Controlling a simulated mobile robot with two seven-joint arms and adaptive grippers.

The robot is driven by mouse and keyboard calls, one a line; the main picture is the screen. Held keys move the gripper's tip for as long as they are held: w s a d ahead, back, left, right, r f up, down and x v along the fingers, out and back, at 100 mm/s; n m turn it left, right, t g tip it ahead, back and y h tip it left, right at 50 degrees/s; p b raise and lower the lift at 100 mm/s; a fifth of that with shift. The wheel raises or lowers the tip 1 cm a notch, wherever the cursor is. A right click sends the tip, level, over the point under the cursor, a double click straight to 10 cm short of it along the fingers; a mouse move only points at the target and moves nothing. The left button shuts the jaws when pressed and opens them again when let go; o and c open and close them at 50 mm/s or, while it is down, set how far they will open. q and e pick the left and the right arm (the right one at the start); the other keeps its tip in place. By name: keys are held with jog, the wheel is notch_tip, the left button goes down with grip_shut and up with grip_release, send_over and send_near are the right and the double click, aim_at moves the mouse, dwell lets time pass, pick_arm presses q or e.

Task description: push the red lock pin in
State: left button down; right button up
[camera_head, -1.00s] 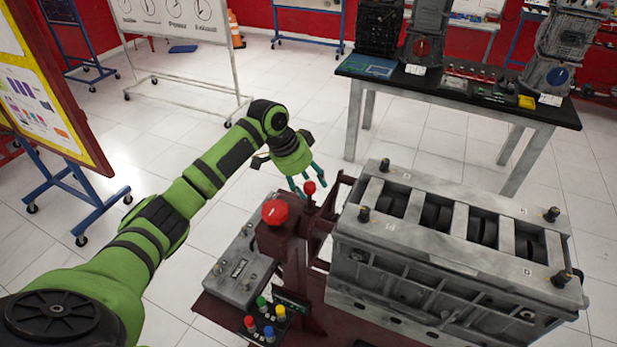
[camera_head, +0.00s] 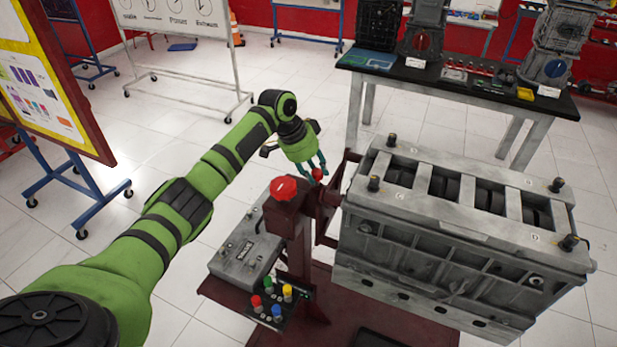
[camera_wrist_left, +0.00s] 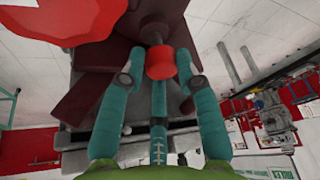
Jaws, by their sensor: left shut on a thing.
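The red lock pin (camera_head: 317,174) has a small red head and sits on the dark red stand beside the engine block. In the left wrist view its red head (camera_wrist_left: 160,63) is between the teal fingers, with its dark shaft running into the stand. My left gripper (camera_head: 318,166) is at the pin in the head view, its fingers partly behind the head. In the left wrist view the gripper (camera_wrist_left: 160,75) is shut on the pin head. How deep the pin sits is hard to tell. My right gripper is not in view.
A larger red knob (camera_head: 284,188) tops the post just left of the pin. The grey engine block (camera_head: 460,235) stands close on the right. A grey box (camera_head: 243,250) and a panel of coloured buttons (camera_head: 270,302) are lower left. A black-topped table (camera_head: 450,85) stands behind.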

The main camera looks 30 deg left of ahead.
pick_arm(q)
jog(key=shift+f, duration=0.2)
jog(key=c, duration=0.9)
grip_release()
jog(key=shift+w+f, duration=0.1)
jog(key=shift+c, duration=0.2)
jog(key=shift+w+d+f, duration=0.1)
jog(key=shift+w+f, duration=0.05)
jog(key=shift+w, duration=0.1)
jog(key=shift+s, duration=0.1)
jog(key=v, duration=1.2)
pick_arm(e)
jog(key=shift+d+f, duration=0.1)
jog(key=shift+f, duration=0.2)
